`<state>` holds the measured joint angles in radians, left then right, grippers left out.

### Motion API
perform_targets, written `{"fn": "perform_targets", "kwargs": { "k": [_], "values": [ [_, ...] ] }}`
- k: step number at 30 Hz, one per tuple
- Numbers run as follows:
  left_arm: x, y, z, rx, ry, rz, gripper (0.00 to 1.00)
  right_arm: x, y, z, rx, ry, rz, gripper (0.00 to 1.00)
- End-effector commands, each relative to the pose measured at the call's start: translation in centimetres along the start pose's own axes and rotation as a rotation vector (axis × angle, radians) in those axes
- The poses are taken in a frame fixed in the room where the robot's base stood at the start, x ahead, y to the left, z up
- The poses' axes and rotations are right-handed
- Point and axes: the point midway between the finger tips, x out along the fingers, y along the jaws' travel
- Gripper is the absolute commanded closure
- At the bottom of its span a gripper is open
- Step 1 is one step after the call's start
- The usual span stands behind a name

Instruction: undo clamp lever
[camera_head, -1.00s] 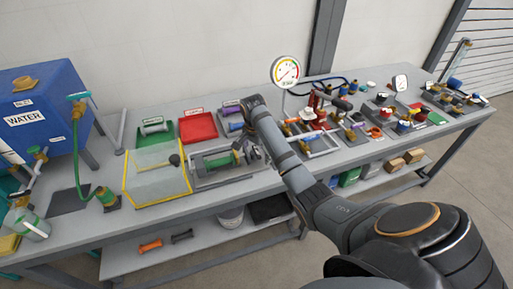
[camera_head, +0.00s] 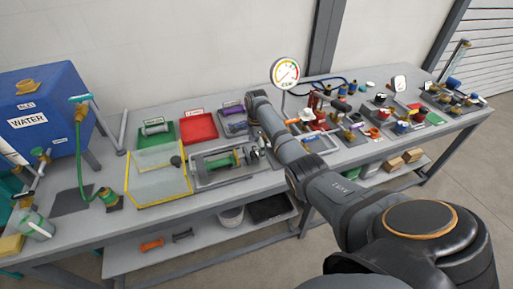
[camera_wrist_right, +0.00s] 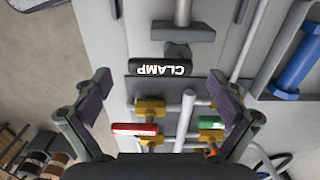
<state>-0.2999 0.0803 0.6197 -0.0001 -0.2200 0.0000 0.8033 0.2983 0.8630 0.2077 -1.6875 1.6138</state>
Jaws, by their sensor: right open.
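The CLAMP label (camera_wrist_right: 162,68) shows upside down in the right wrist view, on a dark block between my fingers. Beyond it is a grey bar-shaped part (camera_wrist_right: 173,32) on a stem; I cannot tell whether it is the clamp lever. A red handle (camera_wrist_right: 135,129) and a green handle (camera_wrist_right: 212,123) sit on brass fittings nearer the palm. My right gripper (camera_wrist_right: 163,88) is open and empty, its fingers either side of the label.
A clear yellow-edged cover (camera_head: 158,174) lies left of the fixture. A green tray (camera_head: 157,135), a red tray (camera_head: 198,127) and a round gauge (camera_head: 285,72) stand behind. A blue water tank (camera_head: 45,110) is at the left. Pipework and valves crowd the bench at the right.

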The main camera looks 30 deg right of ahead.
Motion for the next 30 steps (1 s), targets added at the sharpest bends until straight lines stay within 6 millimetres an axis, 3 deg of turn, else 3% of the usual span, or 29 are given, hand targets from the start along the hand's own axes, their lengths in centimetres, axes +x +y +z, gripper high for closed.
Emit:
{"fn": "perform_targets", "kwargs": {
  "k": [11, 23, 30],
  "values": [
    [-0.07, 0.03, -0.03, 0.0, 0.0, 0.0, 0.6, 1.15, 0.0, -0.01, -0.001, 0.001, -0.001, 0.04],
    [-0.07, 0.05, -0.04, 0.0, 0.001, 0.001, 0.6, 1.12, 0.0, -0.02, -0.001, 0.001, -0.001, 0.55],
    [-0.27, 0.04, -0.06, 0.0, 0.001, 0.001, 0.6, 1.06, 0.03, -0.07, -0.018, 0.001, 0.0, 0.58]
  ]
}}
